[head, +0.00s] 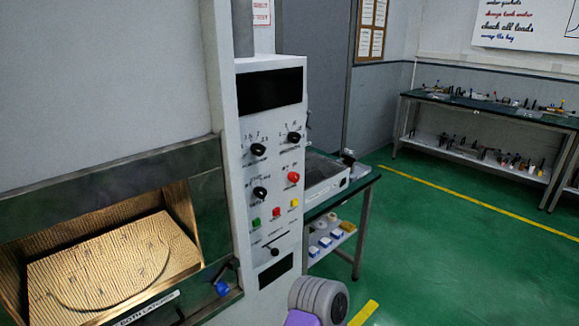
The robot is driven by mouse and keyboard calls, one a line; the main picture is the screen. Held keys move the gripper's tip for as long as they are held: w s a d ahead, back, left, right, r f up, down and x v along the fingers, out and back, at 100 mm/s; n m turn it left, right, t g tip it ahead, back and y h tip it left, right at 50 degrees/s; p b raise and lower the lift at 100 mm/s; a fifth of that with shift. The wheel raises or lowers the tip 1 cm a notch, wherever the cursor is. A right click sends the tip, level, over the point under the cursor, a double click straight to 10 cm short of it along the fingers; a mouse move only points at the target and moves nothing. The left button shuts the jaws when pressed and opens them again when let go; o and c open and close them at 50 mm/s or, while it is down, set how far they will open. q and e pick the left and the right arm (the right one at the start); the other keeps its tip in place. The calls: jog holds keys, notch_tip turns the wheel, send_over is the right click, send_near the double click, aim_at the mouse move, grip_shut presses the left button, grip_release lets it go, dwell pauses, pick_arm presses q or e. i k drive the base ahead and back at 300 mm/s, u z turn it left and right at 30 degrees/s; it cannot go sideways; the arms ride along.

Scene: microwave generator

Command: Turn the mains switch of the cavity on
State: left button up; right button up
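The white control panel (272,165) of the cavity stands upright in the middle of the head view. It carries several black rotary knobs: upper left (258,150), upper right (294,137), and lower left (260,193). A red round knob (293,177) sits at the right. Below are a green button (256,223), a red button (276,212) and a yellow button (294,202). A black-knobbed lever (274,252) sits lower. The labels are too small to read, so I cannot tell which is the mains switch. Neither gripper shows.
A grey and purple link of my arm shows at the bottom. A bench (362,185) stands right of the panel. Green floor (440,240) is clear.

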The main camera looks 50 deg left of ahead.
aim_at(293, 176)
jog(key=u, duration=1)
jog(key=i, duration=1.05)
jog(key=u, duration=1.2)
jog(key=i, duration=0.15)
jog(key=u, duration=0.15)
